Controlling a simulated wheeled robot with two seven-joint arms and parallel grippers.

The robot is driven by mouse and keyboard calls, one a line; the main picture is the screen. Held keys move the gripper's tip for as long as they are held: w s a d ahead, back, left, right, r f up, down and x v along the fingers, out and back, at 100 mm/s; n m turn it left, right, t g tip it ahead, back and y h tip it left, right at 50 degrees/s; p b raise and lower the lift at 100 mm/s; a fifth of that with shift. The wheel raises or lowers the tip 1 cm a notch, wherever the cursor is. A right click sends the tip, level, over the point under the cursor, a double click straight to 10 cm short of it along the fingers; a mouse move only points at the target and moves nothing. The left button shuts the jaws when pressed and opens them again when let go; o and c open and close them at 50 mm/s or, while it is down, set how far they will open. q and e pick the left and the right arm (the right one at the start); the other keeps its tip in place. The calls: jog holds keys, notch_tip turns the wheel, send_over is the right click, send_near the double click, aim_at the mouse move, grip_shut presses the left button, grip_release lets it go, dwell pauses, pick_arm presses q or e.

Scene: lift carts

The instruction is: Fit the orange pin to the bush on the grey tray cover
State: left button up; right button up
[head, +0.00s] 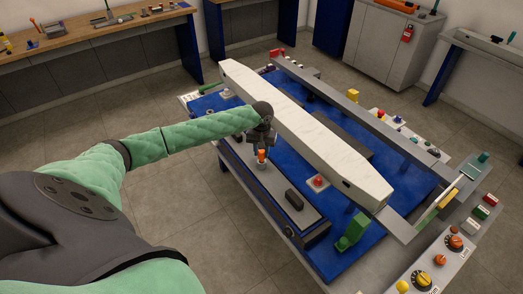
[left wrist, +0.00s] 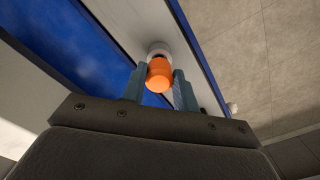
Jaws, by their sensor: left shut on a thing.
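In the left wrist view the orange pin (left wrist: 160,76) sits between the two fingers of my left gripper (left wrist: 159,84). A pale round bush (left wrist: 157,48) shows just beyond the pin's far end, with a dark opening partly hidden by the pin. The pin and bush look in line or nearly so; I cannot tell whether the pin is inside it. My right gripper is not in view.
A black handle (head: 293,199) stands on the tray cover. A long white beam (head: 305,130) lies close beyond my gripper across the blue cart top (head: 335,240). A red button (head: 318,181) and a green block (head: 353,232) stand to the right. Floor is clear at left.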

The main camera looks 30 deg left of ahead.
pick_arm(q)
jog(key=shift+f, duration=1.35)
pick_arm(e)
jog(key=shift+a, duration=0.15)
pick_arm(q)
jog(key=o, duration=1)
jog(key=shift+o, duration=0.2)
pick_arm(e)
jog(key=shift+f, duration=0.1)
pick_arm(q)
jog(key=shift+r+b, duration=0.45)
jog(key=shift+r, duration=0.05)
notch_tip(320, 180, up, 2)
jog(key=shift+r+b, duration=0.15)
jog(key=shift+b, duration=0.45)
notch_tip(320, 180, up, 3)
jog(key=shift+r+b, duration=0.1)
jog(key=shift+b, duration=0.55)
jog(key=shift+r, duration=0.7)
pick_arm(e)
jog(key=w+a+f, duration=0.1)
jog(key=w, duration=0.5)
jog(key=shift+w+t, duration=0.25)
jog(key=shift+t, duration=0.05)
